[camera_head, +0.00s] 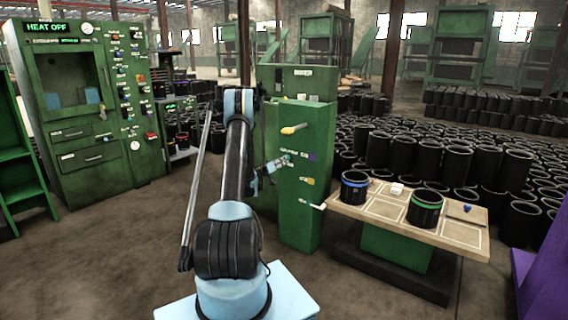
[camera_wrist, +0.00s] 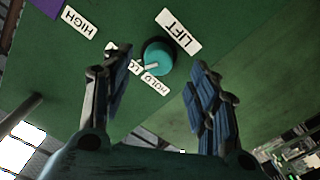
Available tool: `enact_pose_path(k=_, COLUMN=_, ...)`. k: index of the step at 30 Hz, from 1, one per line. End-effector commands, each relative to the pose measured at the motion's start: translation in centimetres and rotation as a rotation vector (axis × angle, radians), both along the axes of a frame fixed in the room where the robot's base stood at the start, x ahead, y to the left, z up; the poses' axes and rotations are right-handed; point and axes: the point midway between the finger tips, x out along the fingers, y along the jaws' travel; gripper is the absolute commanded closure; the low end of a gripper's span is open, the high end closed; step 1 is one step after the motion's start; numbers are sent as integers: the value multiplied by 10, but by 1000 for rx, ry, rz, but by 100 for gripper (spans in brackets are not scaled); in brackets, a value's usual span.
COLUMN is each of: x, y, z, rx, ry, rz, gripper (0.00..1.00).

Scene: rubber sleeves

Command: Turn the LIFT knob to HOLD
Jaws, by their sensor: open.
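The LIFT knob (camera_wrist: 160,54) is a round teal knob on a green panel, just beyond my fingertips in the wrist view. The LIFT label (camera_wrist: 180,31) is next to it, upside down in this view. The knob's pale pointer lies toward the HOLD label (camera_wrist: 155,84), near the edge of a partly hidden label (camera_wrist: 134,66); its exact alignment is hard to tell. My gripper (camera_wrist: 157,80) is open, a finger on each side of the knob, with no clear contact. In the head view my gripper (camera_head: 274,166) is at the green machine's panel (camera_head: 304,205).
A HIGH label (camera_wrist: 79,22) is on the panel. A yellow-handled lever (camera_head: 294,129) and a white-tipped lever (camera_head: 318,206) stick out from the machine. A wooden table (camera_head: 385,210) with black sleeves stands to the right. A green HEAT OFF cabinet (camera_head: 95,185) is at left.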

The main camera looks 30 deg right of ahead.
Motion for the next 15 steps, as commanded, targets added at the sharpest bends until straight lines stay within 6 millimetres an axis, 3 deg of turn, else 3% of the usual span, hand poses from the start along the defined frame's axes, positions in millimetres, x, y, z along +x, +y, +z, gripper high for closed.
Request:
enact_pose_path(k=6, x=13, y=-32, z=0, rx=0, ry=0, rz=-1, gripper=46)
enact_pose_path(k=15, x=20, y=-50, z=0, rx=0, ry=0, rz=-1, gripper=46)
